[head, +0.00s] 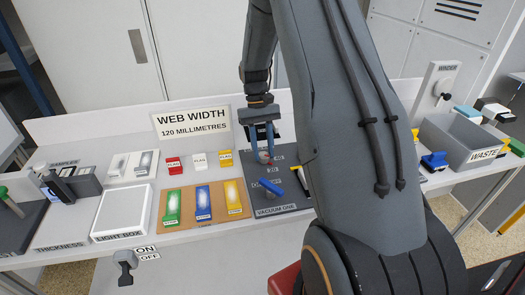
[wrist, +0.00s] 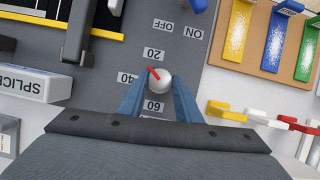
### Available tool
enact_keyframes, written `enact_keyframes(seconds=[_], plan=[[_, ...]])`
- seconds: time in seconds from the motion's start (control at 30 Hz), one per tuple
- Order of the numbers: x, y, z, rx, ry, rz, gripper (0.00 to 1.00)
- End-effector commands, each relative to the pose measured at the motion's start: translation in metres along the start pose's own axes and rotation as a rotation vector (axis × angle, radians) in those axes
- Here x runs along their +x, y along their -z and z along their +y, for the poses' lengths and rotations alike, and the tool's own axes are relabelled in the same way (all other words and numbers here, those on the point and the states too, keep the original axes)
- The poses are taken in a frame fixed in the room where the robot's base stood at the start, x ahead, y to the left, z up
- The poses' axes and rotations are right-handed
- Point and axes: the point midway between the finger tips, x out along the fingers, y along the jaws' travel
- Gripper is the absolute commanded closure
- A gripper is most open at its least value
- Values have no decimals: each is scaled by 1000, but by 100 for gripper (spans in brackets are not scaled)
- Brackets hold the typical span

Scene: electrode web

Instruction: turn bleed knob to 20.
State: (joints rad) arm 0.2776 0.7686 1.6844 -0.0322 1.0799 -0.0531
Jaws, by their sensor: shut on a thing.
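The bleed knob (wrist: 160,82) is a silvery round knob with a red pointer. In the wrist view the pointer aims to the upper left, between the 20 label (wrist: 153,54) and the 40 label (wrist: 127,77). The 60 label (wrist: 154,105) lies below the knob. My gripper (wrist: 158,90) has its blue fingers on either side of the knob and is shut on it. In the head view my gripper (head: 262,140) points down over the dark vacuum panel (head: 285,209), and the knob (head: 264,158) shows only small beneath it.
A blue lever (head: 270,187) stands on the panel near the knob; ON and OFF labels (wrist: 180,30) show beside it in the wrist view. Coloured blocks on a tan board (head: 236,214) lie to the left. My arm hides part of the bench at right.

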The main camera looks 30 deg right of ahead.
Motion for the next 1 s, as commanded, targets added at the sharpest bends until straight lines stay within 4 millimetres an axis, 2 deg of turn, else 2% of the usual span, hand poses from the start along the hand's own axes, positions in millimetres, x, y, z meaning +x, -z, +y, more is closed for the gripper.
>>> enact_keyframes(seconds=[0.5, 1.0], plan=[[1, -2, 2, 374, 157, -4, 92], [2, -2, 3, 488, 202, -6, 92]])
